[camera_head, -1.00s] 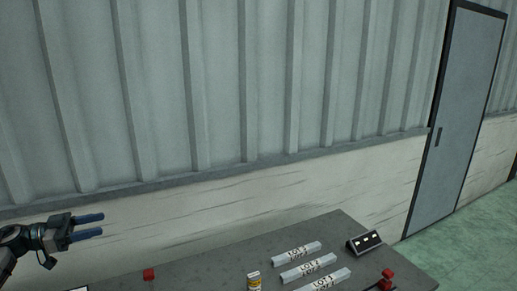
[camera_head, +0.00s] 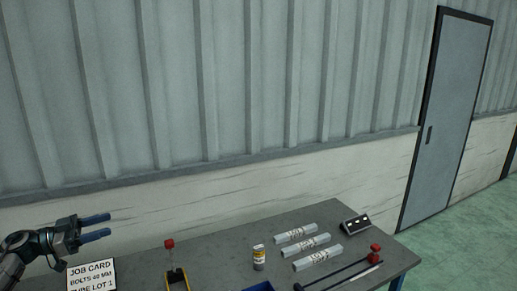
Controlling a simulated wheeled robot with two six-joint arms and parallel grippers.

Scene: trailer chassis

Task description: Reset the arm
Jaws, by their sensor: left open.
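My left gripper (camera_head: 96,228) is at the lower left of the head view, its two dark blue fingers apart and pointing right. It is open and nothing is between the fingers. My right gripper is not in view.
Several things stand on the table: a yellow and black item with a red knob (camera_head: 169,244), a small bottle (camera_head: 259,257), three labelled grey bars (camera_head: 309,246), a black box (camera_head: 355,223), a red-topped clamp-like tool (camera_head: 374,255) and a blue bin (camera_head: 259,287). A door (camera_head: 446,120) is at right.

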